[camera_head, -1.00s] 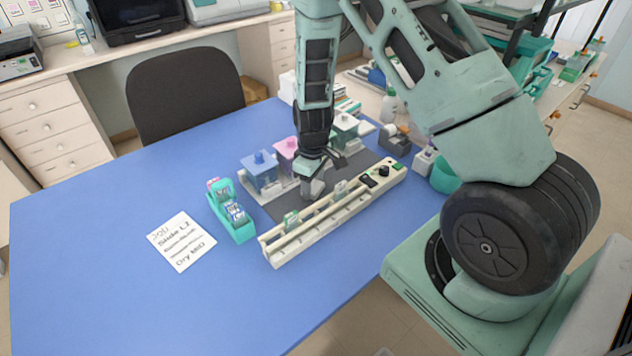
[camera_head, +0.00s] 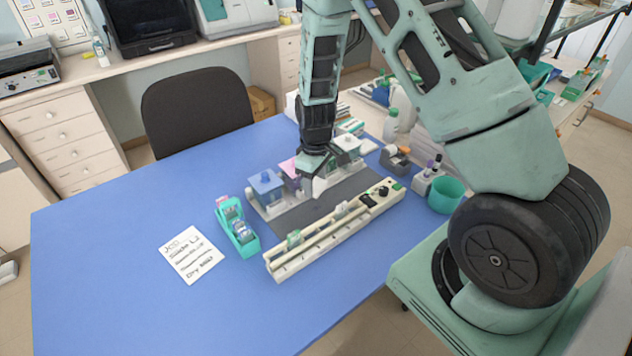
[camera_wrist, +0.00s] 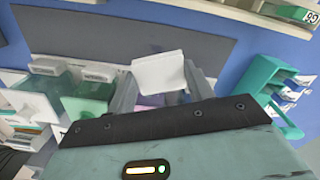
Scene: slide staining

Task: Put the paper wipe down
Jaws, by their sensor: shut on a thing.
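The white paper wipe (camera_wrist: 158,73) is between the fingers of my gripper (camera_wrist: 162,92) in the wrist view, sticking out past the fingertips. In the head view the wipe (camera_head: 318,188) shows as a small pale piece below my gripper (camera_head: 316,166). My gripper is shut on the wipe and holds it over the row of staining jars, near the dark grey mat (camera_head: 290,217). The wipe looks raised above the mat, but the exact height is hard to tell. The pink-lidded jar (camera_head: 289,167) is partly hidden by my gripper.
A blue-lidded jar (camera_head: 266,184) and a white-lidded jar (camera_head: 347,146) flank the pink one. A long cream rail device (camera_head: 330,232) lies in front of the mat. A teal slide rack (camera_head: 237,230) and a written card (camera_head: 195,254) are at left. The blue table's front left is clear.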

